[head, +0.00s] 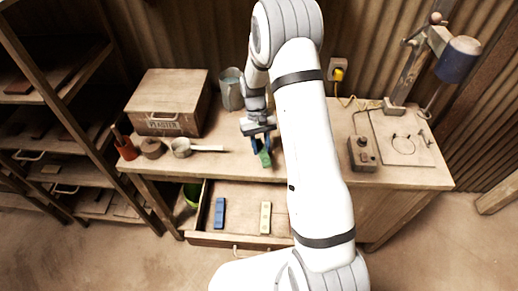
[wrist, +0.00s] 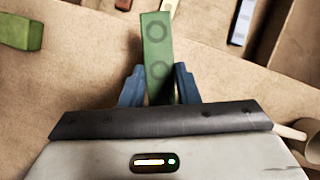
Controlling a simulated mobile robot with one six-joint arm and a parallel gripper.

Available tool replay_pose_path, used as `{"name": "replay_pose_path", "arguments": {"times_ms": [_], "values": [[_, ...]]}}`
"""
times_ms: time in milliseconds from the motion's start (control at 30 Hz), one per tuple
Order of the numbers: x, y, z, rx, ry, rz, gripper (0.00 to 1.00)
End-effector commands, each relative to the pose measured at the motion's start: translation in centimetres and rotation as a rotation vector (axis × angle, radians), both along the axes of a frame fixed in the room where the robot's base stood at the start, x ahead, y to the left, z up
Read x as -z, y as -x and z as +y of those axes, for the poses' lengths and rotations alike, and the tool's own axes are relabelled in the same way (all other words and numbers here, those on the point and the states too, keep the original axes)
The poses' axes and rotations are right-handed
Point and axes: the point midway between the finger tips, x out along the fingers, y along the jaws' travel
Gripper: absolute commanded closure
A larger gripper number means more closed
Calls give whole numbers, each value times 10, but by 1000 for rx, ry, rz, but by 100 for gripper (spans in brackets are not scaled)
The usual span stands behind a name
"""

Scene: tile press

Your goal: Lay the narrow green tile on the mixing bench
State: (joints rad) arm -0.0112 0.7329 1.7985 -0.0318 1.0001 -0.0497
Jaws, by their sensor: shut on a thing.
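My gripper (wrist: 158,88) is shut on a narrow green tile (wrist: 156,45) marked with rings, its blue fingers on either side. The tile points away from the gripper, towards the open drawer. In the head view the green tile (head: 264,158) shows below my gripper (head: 258,142), over the front part of the mixing bench (head: 225,168). I cannot tell whether it touches the bench top. Another green piece (wrist: 20,32) lies at the left of the wrist view; my arm hides that area in the head view.
The open drawer (head: 240,190) below the bench edge holds a blue tile (head: 219,213) and a cream tile (head: 265,217). A ladle (head: 184,148), a wooden box (head: 170,100) and a grey mug (head: 231,90) stand left of my gripper. A control box (head: 362,153) stands to the right.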

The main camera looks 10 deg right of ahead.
Motion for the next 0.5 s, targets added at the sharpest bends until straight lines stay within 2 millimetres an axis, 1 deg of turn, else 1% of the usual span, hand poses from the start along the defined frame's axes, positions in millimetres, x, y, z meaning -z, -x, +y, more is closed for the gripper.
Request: {"name": "replay_pose_path", "arguments": {"times_ms": [33, 100, 300, 400, 500], "values": [[4, -5, 0, -72, 0, -3, 96], [2, -14, -1, -223, 2, -5, 96], [-13, -42, -3, -739, 5, -5, 96], [-23, -53, -3, -940, 5, -4, 96], [-32, -61, -3, -1079, 4, -2, 96]]}}
